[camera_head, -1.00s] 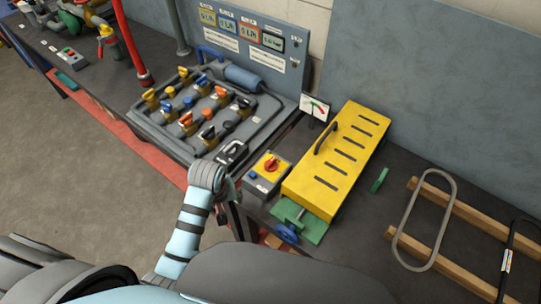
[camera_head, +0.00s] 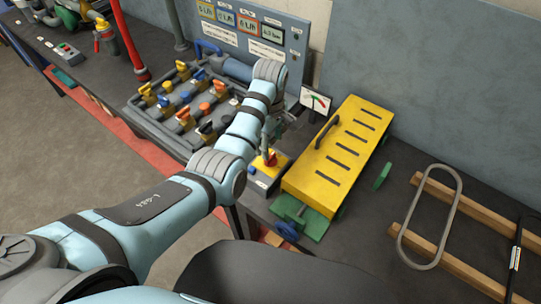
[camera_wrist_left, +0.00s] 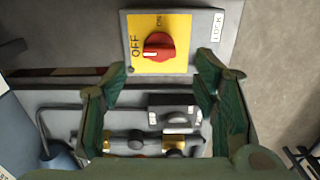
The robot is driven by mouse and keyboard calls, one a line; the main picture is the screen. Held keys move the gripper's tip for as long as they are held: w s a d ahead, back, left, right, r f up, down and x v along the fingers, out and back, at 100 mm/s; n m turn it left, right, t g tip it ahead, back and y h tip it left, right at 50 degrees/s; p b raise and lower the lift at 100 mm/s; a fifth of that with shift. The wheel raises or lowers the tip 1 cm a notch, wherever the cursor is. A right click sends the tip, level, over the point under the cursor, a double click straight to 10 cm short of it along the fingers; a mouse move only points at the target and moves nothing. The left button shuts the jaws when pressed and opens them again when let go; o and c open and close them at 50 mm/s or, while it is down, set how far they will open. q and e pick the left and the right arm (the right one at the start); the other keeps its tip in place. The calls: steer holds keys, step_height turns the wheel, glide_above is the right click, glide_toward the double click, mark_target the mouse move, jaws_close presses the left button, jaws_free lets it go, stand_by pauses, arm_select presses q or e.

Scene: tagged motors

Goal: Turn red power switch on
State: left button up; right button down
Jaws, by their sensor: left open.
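The red power switch (camera_head: 270,159) is a rotary knob on the yellow plate of a small grey box (camera_head: 261,183). In the left wrist view the red knob (camera_wrist_left: 158,46) has its handle lying sideways, one end towards the word OFF. My left gripper (camera_head: 267,148) is above the box in the head view, partly covering the knob. In the left wrist view my left gripper (camera_wrist_left: 163,72) has its green fingers apart, with nothing between them; the knob is just beyond the tips. I cannot tell whether they touch it. My right gripper is not in view.
A yellow slotted cover (camera_head: 342,160) with a handle stands right of the box. A grey manifold with several coloured valves (camera_head: 185,95) lies behind left. A gauge card (camera_head: 316,101) stands behind the box. A blue handwheel (camera_head: 287,229) sits at the bench's front.

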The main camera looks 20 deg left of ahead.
mark_target(271, 156)
arm_select(q)
step_height(271, 156, down, 6)
steer(key=shift+r+b, duration=0.15)
steer(key=shift+b, duration=0.4)
steer(key=c, duration=1.2)
steer(key=shift+o, duration=0.2)
